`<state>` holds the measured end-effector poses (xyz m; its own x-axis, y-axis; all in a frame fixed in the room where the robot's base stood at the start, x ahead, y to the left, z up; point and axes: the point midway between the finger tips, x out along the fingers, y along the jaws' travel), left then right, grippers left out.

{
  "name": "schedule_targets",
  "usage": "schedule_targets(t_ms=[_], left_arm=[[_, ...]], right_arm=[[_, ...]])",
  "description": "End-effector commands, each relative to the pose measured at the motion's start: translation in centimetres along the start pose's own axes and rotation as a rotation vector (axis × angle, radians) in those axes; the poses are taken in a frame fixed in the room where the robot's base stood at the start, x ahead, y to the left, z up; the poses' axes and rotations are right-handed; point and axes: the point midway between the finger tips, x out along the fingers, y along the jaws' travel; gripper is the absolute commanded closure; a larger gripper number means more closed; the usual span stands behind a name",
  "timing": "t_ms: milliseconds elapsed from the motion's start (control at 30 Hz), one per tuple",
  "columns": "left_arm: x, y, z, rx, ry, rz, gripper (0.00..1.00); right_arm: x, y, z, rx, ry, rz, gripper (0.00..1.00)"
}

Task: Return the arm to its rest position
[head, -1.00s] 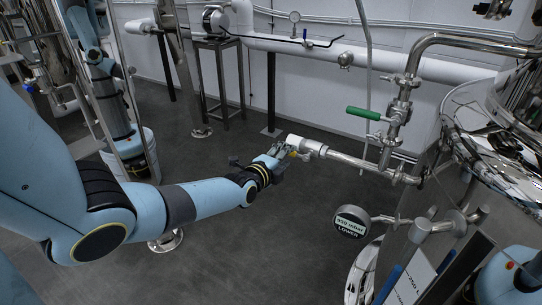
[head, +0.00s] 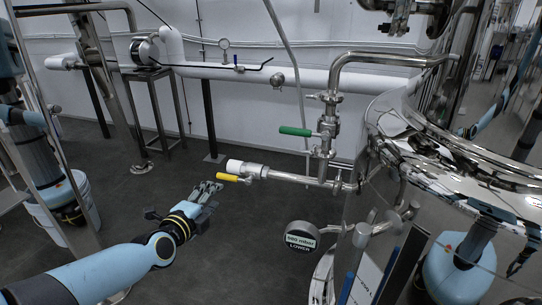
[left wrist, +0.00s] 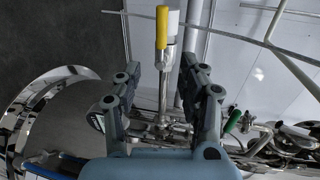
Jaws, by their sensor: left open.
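My left gripper (head: 206,190) is open and empty in the head view, below and left of the pipe end with the yellow valve handle (head: 228,177). A visible gap separates its fingers from the handle. In the left wrist view the open fingers (left wrist: 160,78) spread to either side of the valve pipe, and the yellow handle (left wrist: 162,27) shows beyond them, above the fingertips. My left forearm (head: 105,272) comes in from the lower left. My right gripper is not in view.
A round gauge marked LOWER (head: 301,237) sits below. A steel stand (head: 156,105) and white pipe (head: 300,76) line the wall. Dark floor (head: 125,195) is open around the arm.

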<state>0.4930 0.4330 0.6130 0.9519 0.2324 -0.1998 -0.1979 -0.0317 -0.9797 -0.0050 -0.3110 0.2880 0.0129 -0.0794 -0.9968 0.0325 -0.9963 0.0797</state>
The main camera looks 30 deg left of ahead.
Motion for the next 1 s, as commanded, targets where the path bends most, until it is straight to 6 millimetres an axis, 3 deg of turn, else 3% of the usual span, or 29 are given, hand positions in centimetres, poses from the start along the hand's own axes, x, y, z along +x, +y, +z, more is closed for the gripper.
schedule_targets(t_ms=[167, 233, 367, 567, 700, 900, 1000], left_arm=[[-0.2, 0.1, 0.0, 0.0, 0.0, 0.004, 0.59], [-1.1, 0.8, -0.3, -0.008, -0.001, 0.023, 0.59], [-4.4, 5.9, -0.6, 0.015, -0.005, 0.135, 0.59], [-14.1, 18.9, -2.0, -0.148, -0.003, 0.474, 0.59], [-22.9, 26.9, -2.8, -0.356, -0.087, 0.733, 0.59], [-37.0, 35.1, -2.9, -0.681, -0.394, 1.057, 0.59], [-41.4, 37.0, -2.4, -0.814, -0.583, 1.126, 0.59]], right_arm=[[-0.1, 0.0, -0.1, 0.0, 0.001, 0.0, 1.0], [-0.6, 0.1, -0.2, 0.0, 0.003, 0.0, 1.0], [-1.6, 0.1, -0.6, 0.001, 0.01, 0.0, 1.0], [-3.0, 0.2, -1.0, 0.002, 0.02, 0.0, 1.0], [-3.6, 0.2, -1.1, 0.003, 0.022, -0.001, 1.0], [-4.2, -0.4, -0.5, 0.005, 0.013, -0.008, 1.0], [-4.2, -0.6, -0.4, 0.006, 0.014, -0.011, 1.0]])
